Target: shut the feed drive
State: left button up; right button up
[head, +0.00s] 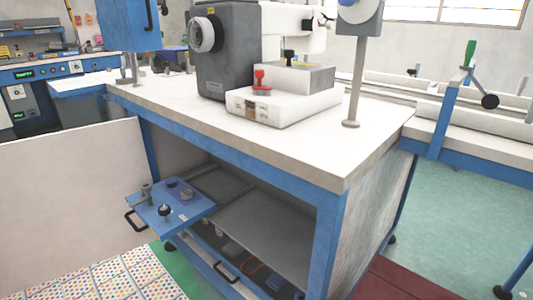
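Under the white worktable (300,150) with a blue frame, a blue panel (180,214) with several knobs and a black handle (133,222) at its left end sticks out from the open front. It may be the feed drive; I see no label naming it. Below it, a low blue-fronted drawer (215,262) with a black handle (227,273) holds small items, partly in shadow. A grey shelf or tray (265,235) lies inside the opening. Neither of my grippers is in view.
A large white panel (65,200) stands left of the opening. A grey sewing machine (230,50) and a white case (282,108) are on the tabletop. A dotted mat (115,280) and a dark red mat (395,280) lie on the floor. Green floor (450,220) is clear at right.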

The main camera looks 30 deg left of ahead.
aim_at(184, 213)
jog(key=u, duration=1.85)
